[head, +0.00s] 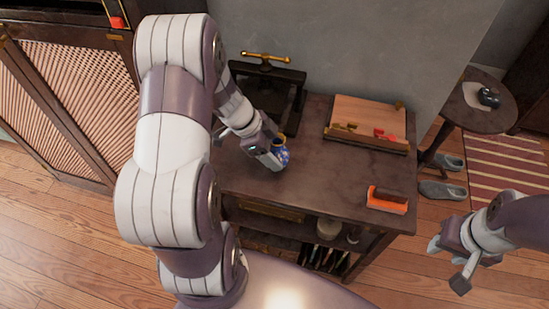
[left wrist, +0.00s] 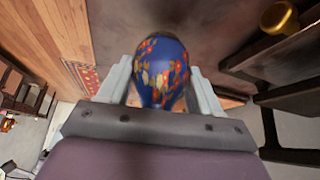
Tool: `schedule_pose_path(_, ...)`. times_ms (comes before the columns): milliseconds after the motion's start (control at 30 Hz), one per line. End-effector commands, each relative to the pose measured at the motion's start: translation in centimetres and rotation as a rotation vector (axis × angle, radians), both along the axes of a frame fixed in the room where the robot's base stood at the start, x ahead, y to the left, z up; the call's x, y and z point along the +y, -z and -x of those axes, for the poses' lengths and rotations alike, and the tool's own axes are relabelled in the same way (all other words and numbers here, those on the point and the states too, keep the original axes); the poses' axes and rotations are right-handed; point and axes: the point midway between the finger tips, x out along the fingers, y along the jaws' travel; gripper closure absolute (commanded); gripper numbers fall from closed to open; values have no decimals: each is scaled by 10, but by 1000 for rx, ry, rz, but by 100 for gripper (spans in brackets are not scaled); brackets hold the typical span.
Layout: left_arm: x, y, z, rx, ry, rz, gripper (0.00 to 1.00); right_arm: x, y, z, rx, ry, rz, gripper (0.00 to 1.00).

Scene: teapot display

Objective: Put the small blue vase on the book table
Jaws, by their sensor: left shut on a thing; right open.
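The small blue vase (head: 283,156) has a gold-coloured neck, and in the left wrist view it shows red and yellow flowers (left wrist: 160,70). My left gripper (head: 274,158) is shut on it, with one finger on each side of its body. The vase is over the left part of the dark table (head: 300,188); whether its base touches the top is hard to tell. This table bears a book press (head: 268,82). My right gripper (head: 453,262) is open and empty, off the table's right side above the floor.
A wooden board frame (head: 368,118) with red pieces stands at the table's back right. An orange-and-brown block (head: 387,200) lies near the front right corner. A small round table (head: 482,108) and slippers (head: 443,190) are further right. The table's middle is clear.

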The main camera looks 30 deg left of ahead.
Motion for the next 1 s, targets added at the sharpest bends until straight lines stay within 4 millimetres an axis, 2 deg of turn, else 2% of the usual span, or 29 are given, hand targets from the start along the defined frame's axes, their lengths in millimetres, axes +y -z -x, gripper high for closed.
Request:
schedule_pose_path(33,0,14,0,2,1,1,72,0,9,0,1,0,0,57)
schedule_pose_path(100,0,21,0,0,1,1,72,0,11,0,1,0,0,57)
schedule_pose_path(500,0,25,0,0,0,0,72,0,8,0,0,0,0,57)
schedule_pose_path(533,0,24,0,-1,0,-1,26,0,9,0,1,0,0,57)
schedule_pose_path(600,0,24,0,-1,0,-1,10,0,9,0,1,0,0,57)
schedule_pose_path(867,0,24,0,-1,0,-1,10,0,9,0,1,0,0,57)
schedule_pose_path(1000,6,5,3,-2,-2,-1,10,0,0,0,1,0,0,57)
